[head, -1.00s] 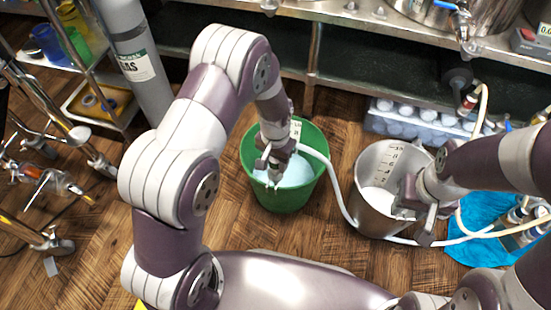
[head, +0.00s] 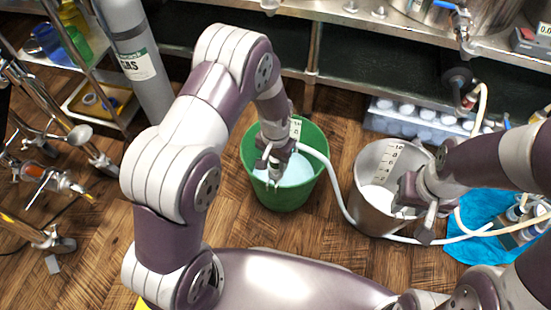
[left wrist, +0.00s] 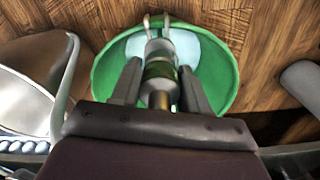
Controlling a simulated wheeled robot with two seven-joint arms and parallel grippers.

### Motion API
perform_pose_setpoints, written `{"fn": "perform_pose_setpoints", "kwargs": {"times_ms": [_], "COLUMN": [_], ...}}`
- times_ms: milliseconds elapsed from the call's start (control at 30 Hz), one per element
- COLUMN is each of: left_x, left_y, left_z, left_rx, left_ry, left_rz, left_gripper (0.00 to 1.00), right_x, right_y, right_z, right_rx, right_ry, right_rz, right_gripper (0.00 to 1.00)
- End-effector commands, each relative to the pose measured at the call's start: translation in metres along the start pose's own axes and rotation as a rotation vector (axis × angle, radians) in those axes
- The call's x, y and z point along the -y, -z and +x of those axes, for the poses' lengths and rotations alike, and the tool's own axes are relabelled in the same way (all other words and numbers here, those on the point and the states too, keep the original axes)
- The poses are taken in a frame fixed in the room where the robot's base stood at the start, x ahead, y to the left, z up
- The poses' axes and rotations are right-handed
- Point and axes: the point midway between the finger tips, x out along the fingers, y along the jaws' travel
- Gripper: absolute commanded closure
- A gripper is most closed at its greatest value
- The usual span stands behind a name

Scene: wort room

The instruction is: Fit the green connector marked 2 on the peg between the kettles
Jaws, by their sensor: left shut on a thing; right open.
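My left gripper (head: 274,172) is shut on a connector (left wrist: 160,72), a metal cylinder with a dark green band and two thin prongs at its far end. I cannot read a number on it. The gripper holds it over the green bucket (head: 250,160), which has pale blue liquid inside. The bucket also shows beneath it in the left wrist view (left wrist: 108,75). My right gripper (head: 420,205) is open at the right side of a steel bucket (head: 370,212). The metal kettles (head: 492,14) are cut off at the top right. I cannot make out the peg between them.
A white hose (head: 335,185) runs from beside my left gripper to the floor and right, past the steel bucket. A blue cloth (head: 475,250) lies at right. A rack of white-topped bottles (head: 420,120) stands under the bench. A gas cylinder (head: 140,60) stands at left.

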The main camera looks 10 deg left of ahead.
Motion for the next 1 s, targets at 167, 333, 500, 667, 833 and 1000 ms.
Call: {"fn": "perform_pose_setpoints", "kwargs": {"times_ms": [167,333,500,667,833,1000], "left_x": [0.0,0.0,0.0,0.0,0.0,0.0], "left_y": [0.0,0.0,0.0,0.0,0.001,0.001], "left_z": [0.004,0.008,0.011,0.014,0.017,0.021], "left_rx": [0.0,0.0,-0.001,-0.001,-0.001,-0.001], "left_ry": [0.0,0.0,0.0,0.0,0.0,0.0], "left_rz": [0.0,0.0,0.0,0.0,0.0,0.0], "left_gripper": [0.97,0.97,0.97,0.97,0.97,0.97], "right_x": [0.0,0.0,0.0,0.0,0.0,0.0], "right_y": [0.0,-0.001,-0.001,-0.001,-0.001,-0.001], "right_z": [0.003,0.004,0.006,0.008,0.009,0.011], "right_rx": [0.0,0.0,0.0,0.0,0.0,0.0], "right_ry": [0.0,0.0,0.0,0.0,0.0,0.0], "right_rz": [0.0,0.0,0.0,0.0,0.0,0.0], "right_gripper": [0.56,0.56,0.56,0.56,0.56,0.56]}}
